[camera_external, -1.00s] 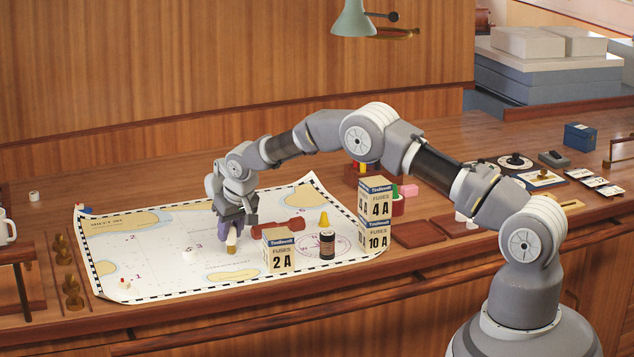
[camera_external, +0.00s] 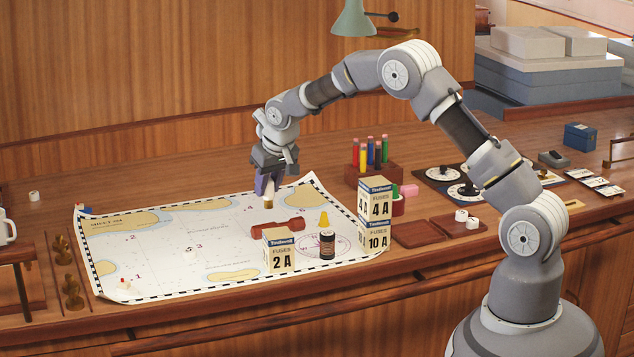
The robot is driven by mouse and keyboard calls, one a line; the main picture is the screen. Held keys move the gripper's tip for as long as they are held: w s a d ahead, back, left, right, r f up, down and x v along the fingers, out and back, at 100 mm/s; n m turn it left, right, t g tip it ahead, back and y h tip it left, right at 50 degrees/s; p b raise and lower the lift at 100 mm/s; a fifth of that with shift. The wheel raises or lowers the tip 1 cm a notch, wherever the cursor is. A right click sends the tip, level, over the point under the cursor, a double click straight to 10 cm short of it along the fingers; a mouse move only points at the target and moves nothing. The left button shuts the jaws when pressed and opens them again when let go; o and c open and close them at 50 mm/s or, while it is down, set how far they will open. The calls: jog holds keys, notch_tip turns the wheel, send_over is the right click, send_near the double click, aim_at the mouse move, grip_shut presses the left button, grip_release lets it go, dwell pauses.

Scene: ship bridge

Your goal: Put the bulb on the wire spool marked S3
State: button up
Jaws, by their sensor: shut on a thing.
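My gripper (camera_external: 267,184) is shut on a small pale bulb (camera_external: 268,201) with a brass-coloured end pointing down. It holds the bulb above the chart, behind the red-handled tool. A black spool-like cylinder (camera_external: 327,245) stands upright on the chart, right of the 2 A fuse box. A red spool-like thing (camera_external: 398,206) stands behind the fuse box stack and is partly hidden. I cannot read an S3 mark on either.
The chart (camera_external: 160,262) covers the desk's middle. A 2 A fuse box (camera_external: 279,251), stacked fuse boxes (camera_external: 376,215), a red-handled tool (camera_external: 278,228) and a yellow cone (camera_external: 323,218) stand or lie nearby. The chart's left part is mostly clear.

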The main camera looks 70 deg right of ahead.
jog(key=s+a+b, duration=0.1)
jog(key=s+a, duration=0.2)
jog(key=s, duration=2.4)
jog(key=b, duration=0.1)
send_over(327, 233)
jog(key=shift+s+f, duration=0.2)
jog(key=shift+f, duration=0.9)
jog(key=shift+w+d+f, duration=0.1)
jog(key=shift+w+f, duration=0.1)
jog(key=shift+w, duration=0.05)
notch_tip(327, 233, down, 3)
jog(key=shift+f+b, duration=0.15)
jog(key=shift+b, duration=0.6)
